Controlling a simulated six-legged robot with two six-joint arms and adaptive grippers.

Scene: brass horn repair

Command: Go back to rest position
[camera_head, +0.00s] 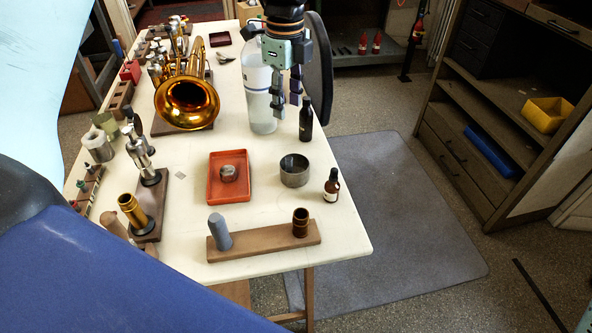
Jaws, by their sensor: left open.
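My left gripper (285,98) hangs down from the top middle, with two dark fingers. It is open, and I see nothing held between the fingers. It overlaps a large clear and white bottle (261,92) on the cream workbench (270,222), hiding part of it. A small dark bottle (306,122) stands just right of and below the fingertips in the picture. I cannot tell whether the gripper touches either bottle. My right gripper is not in view.
A brass horn (187,100) lies left of the gripper. A red tray (228,192) with a small metal piece, a metal cup (295,177), a brown bottle (331,190) and a wooden peg board (265,241) occupy the near bench. Shelves (480,110) stand right, beyond open floor.

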